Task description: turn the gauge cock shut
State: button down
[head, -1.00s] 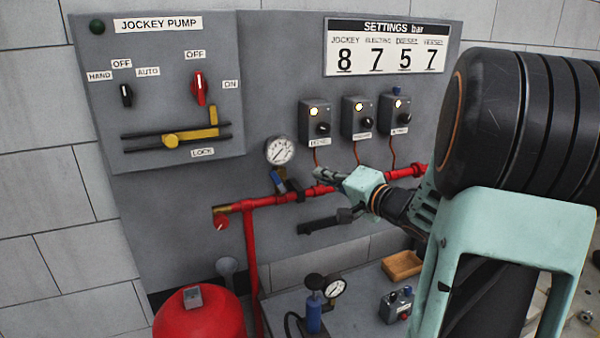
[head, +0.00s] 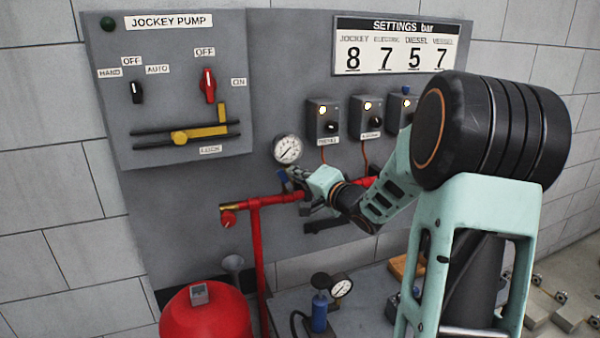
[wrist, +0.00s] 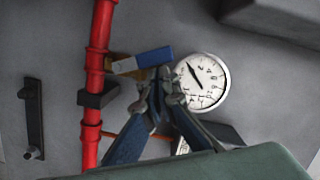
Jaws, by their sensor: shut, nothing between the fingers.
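The gauge cock has a blue lever (wrist: 155,57) on a brass body (wrist: 123,66), joined to the red pipe in the wrist view. In the head view only a bit of the blue lever (head: 283,177) shows, below the round white gauge (head: 288,149). The gauge also shows in the wrist view (wrist: 207,80), its needle off zero. My gripper (head: 291,178) is shut and empty. In the wrist view its fingertips (wrist: 159,74) are at the lower edge of the blue lever; I cannot tell whether they touch. In the head view my gripper partly hides the cock.
The red pipe (head: 256,255) runs down left of my gripper and across behind it. A grey panel holds control boxes (head: 323,121) at upper right. A red tank (head: 205,312) and a pump with a small gauge (head: 319,310) stand below.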

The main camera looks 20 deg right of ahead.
aim_at(281, 176)
jog(key=shift+a+n, duration=0.4)
jog(key=shift+n, duration=0.3)
jog(key=shift+a+n, duration=0.4)
jog(key=shift+n, duration=0.2)
jog(key=shift+a+f+n+g+h+b, duration=0.2)
jog(key=shift+a+n+h+b, duration=0.15)
jog(key=shift+n, duration=0.2)
jog(key=shift+a+f+n+g+h+b, duration=0.15)
jog(key=shift+a+n+g+h+b, duration=0.1)
jog(key=shift+a+n+b, duration=0.25)
jog(key=a+f+n+h+b, duration=0.1)
jog(key=n+b, duration=0.1)
jog(key=b, duration=0.1)
jog(key=a+f+n+h+b, duration=0.1)
jog(key=n+b, duration=0.2)
jog(key=shift+f+b, duration=0.1)
jog(key=shift+b, duration=0.25)
jog(key=shift+a, duration=0.1)
